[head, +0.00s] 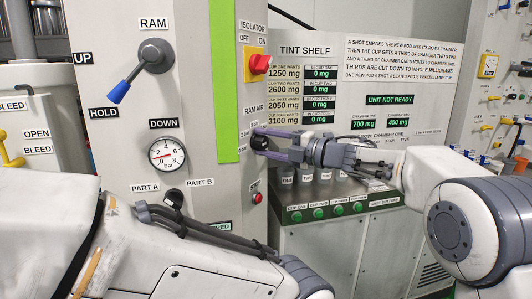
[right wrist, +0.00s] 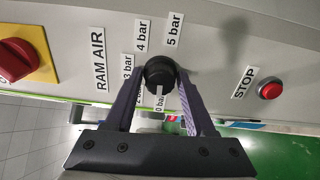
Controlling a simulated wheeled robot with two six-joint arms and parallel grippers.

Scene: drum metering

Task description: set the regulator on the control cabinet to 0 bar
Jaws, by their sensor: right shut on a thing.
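The regulator (head: 259,143) is a black knob on the right face of the control cabinet (head: 205,110). In the right wrist view the knob (right wrist: 160,72) sits among labels from 0 bar to 5 bar. The fingers partly cover the lower labels. My left arm shows at lower left, but its gripper is not seen.
A red isolator switch (head: 259,64) is above the knob and a red stop button (head: 258,198) below it. A blue-tipped ram lever (head: 150,58) and a pressure gauge (head: 167,154) are on the front face. Green cup buttons (head: 338,210) lie beneath my right arm.

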